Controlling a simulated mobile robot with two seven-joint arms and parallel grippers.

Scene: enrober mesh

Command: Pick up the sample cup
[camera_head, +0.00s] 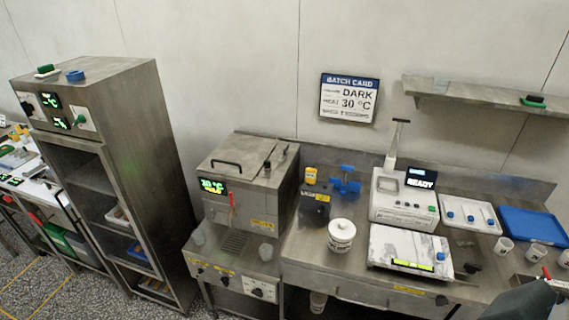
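I cannot tell which of these is the sample cup. No fingers of either gripper show. A dark shape at the bottom right corner may be part of my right arm, and it hides some of the counter there.
A lidded white jar (341,236), a scale (410,248) and a device reading READY (405,200) stand on the counter (312,262). A tall steel cabinet (130,110) stands left.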

